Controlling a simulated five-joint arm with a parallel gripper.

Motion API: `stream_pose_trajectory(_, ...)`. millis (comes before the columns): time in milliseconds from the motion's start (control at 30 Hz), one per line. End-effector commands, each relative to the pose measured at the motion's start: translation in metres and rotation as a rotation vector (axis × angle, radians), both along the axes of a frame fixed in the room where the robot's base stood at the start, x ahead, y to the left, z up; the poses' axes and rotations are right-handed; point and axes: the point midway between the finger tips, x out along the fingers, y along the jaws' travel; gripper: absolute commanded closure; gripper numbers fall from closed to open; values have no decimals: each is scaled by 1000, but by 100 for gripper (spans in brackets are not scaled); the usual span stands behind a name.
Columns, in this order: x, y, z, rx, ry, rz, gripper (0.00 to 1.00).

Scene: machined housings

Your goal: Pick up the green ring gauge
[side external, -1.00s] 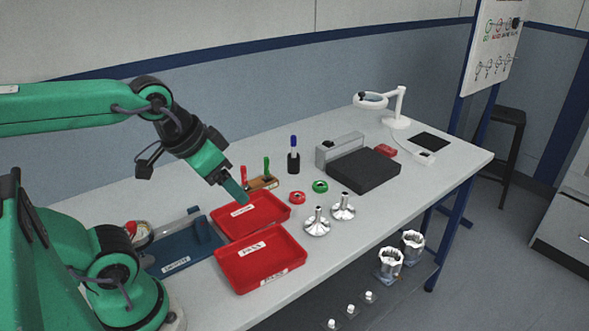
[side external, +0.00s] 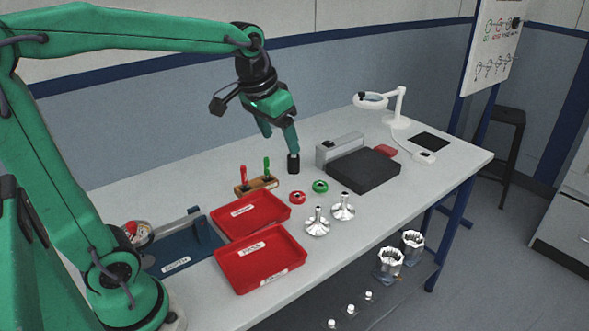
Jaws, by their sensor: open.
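The green ring gauge (side external: 320,186) lies flat on the grey bench, just right of a red ring gauge (side external: 297,197). Its dark centre hole shows and nothing covers it. My gripper (side external: 280,141) is open and empty, with its green fingers pointing down. In the picture it is above and left of the green ring, and clearly apart from it. One finger hides the marker pen and overlaps the top of the black pen holder (side external: 293,164); I cannot tell the depth between them.
A wooden stand (side external: 255,185) holds red- and green-handled gauges. Two red trays (side external: 262,270) lie nearer. Two silver flanged parts (side external: 317,224) stand close in front of the rings. A black surface block (side external: 364,168) lies behind and right.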

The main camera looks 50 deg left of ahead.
Motion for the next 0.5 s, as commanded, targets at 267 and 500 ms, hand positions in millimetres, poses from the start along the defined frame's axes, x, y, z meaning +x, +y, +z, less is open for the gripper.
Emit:
stream_pose_trajectory(267,57,19,-11,-3,65,21,30)
stream_pose_trajectory(500,103,37,-31,-7,117,39,30)
